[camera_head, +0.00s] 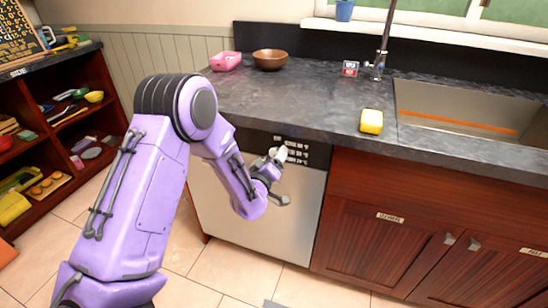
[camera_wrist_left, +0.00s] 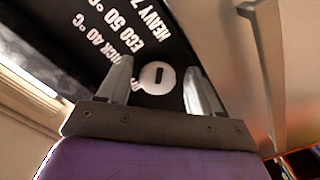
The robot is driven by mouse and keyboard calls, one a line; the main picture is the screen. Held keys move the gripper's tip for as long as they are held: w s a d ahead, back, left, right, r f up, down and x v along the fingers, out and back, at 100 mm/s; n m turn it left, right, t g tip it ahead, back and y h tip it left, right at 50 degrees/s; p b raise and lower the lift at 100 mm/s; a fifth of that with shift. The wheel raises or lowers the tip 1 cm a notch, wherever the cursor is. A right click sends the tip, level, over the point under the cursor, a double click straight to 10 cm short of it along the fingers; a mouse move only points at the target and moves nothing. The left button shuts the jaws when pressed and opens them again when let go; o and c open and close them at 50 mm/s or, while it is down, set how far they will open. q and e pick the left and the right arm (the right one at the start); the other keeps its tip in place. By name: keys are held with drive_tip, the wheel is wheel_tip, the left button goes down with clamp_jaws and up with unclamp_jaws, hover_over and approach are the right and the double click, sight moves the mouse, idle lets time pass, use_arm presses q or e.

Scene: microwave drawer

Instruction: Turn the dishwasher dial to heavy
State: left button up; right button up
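The dishwasher (camera_head: 255,212) has a pale metal front and a black control panel (camera_head: 303,150) with white lettering. In the left wrist view, a round white dial (camera_wrist_left: 157,78) with a dark slot sits on the panel. White labels beside it include HEAVY (camera_wrist_left: 145,17), ECO 50 °C and a partly cut-off 40 °C line. My left gripper (camera_wrist_left: 158,70) is open at the panel, one finger on each side of the dial, with visible gaps on both sides. In the head view my left gripper (camera_head: 272,165) partly covers the panel. My right gripper is not in view.
A dark countertop (camera_head: 310,100) overhangs the panel. It bears a yellow sponge (camera_head: 371,121), a brown bowl (camera_head: 270,59), a pink container (camera_head: 226,61) and a sink (camera_head: 470,112). Wooden cabinets (camera_head: 375,225) stand right of the dishwasher, and shelves (camera_head: 100,75) stand at left.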

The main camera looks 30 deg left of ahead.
use_arm(q)
drive_tip(key=shift+r, duration=0.1)
drive_tip(key=b+v, duration=0.1)
drive_tip(key=v, duration=0.9)
drive_tip(key=shift+s, duration=0.25)
drive_tip(key=shift+d, duration=0.1)
